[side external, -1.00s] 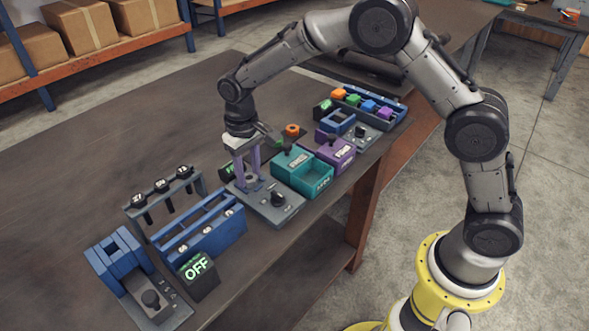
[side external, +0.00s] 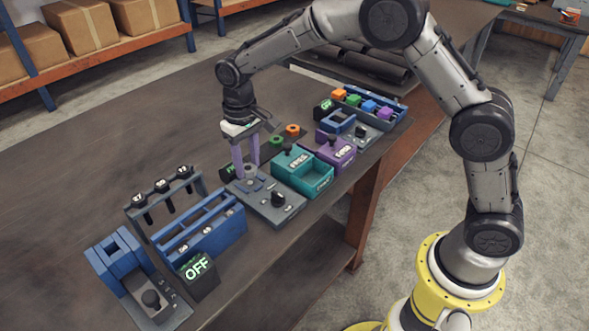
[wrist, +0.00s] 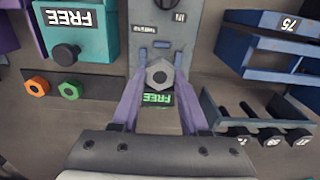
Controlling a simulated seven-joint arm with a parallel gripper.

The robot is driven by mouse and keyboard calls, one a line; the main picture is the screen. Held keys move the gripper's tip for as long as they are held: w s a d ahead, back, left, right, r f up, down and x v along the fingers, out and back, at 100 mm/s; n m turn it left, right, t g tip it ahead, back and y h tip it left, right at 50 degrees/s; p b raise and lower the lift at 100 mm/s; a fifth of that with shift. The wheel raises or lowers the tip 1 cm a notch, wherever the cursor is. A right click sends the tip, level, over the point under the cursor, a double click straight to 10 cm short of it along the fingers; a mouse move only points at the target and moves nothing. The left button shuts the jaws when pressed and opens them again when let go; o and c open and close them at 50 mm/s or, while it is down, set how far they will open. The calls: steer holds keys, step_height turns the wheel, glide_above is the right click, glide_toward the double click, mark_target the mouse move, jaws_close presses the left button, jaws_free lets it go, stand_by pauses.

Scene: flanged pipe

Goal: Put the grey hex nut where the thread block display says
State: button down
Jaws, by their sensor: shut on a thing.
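The grey hex nut (wrist: 160,73) is between the purple fingertips of my gripper (wrist: 161,70), which is shut on it. In the side view my gripper (side external: 248,174) points straight down over the grey thread block (side external: 282,213), with the nut (side external: 251,169) small at its tips. The nut seems a little above the block, but the exact gap is hard to tell. The block has a black knob (side external: 278,198) and blue marks near the nut. Its display (wrist: 157,99) shows green letters reading FREE, upside down in the wrist view; its face is hardly readable in the side view.
A teal box (side external: 303,174) marked FREE and a purple box (side external: 336,152) stand to the right. Orange (side external: 292,129) and green (side external: 277,141) nuts lie behind. A blue rack (side external: 204,232), a hook stand (side external: 166,190) and an OFF display (side external: 197,268) stand left.

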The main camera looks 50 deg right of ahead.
steer(key=s+d+r, duration=0.4)
steer(key=s+d, duration=0.6)
steer(key=d, duration=0.1)
steer(key=shift+s+r, duration=0.15)
steer(key=shift+s, duration=0.1)
stand_by(0.6)
steer(key=shift+f, duration=2.15)
steer(key=shift+f, duration=1.25)
steer(key=shift+c, duration=0.7)
jaws_free()
